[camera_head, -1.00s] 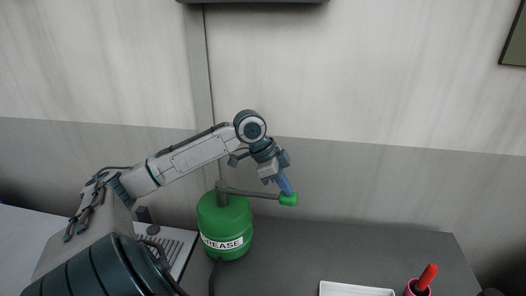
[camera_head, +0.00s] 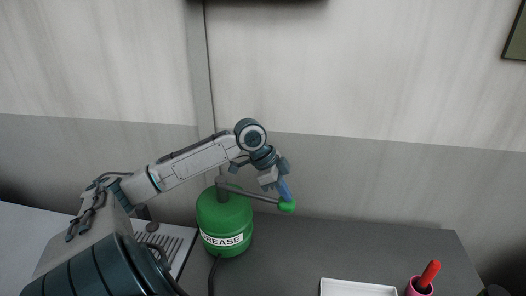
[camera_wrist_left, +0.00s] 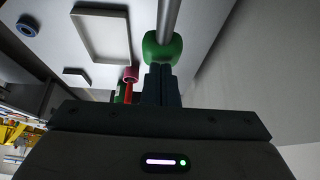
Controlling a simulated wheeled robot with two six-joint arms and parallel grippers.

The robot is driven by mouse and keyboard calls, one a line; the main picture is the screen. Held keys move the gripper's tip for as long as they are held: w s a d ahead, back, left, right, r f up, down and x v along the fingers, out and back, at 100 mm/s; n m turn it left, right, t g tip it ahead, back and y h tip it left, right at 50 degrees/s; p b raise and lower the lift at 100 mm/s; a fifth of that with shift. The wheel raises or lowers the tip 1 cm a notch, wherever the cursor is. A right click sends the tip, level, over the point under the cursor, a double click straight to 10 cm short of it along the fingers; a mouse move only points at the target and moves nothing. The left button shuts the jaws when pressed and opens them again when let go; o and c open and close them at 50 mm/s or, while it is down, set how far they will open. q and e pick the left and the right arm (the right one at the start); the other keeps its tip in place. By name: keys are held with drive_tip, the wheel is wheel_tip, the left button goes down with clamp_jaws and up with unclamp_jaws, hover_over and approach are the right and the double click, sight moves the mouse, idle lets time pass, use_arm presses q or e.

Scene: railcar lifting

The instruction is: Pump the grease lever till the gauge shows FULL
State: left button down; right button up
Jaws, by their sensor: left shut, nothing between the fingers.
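The green grease pump (camera_head: 226,217), labelled GREASE, stands on the dark grey bench top. Its grey lever (camera_head: 252,193) reaches out to the right from the top and slopes a little downward. The lever ends in a green knob (camera_head: 287,206). My left gripper (camera_head: 287,196) is shut and empty, with its fingertips at the top of the knob. In the left wrist view the shut fingers (camera_wrist_left: 160,82) meet the green knob (camera_wrist_left: 163,48). No gauge face can be made out. My right gripper is not in view.
A white tray (camera_head: 357,287) lies at the front of the bench. To its right, a pink cup (camera_head: 419,288) holds a red-handled item (camera_head: 429,272). A dark hose (camera_head: 212,275) runs from the pump.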

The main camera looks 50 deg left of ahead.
use_arm(q)
drive_tip(key=shift+r+p, duration=2.55)
drive_tip(key=shift+r, duration=0.05)
wheel_tip(320, 180, up, 5)
drive_tip(key=shift+f, duration=0.15)
drive_tip(key=shift+f, duration=0.1)
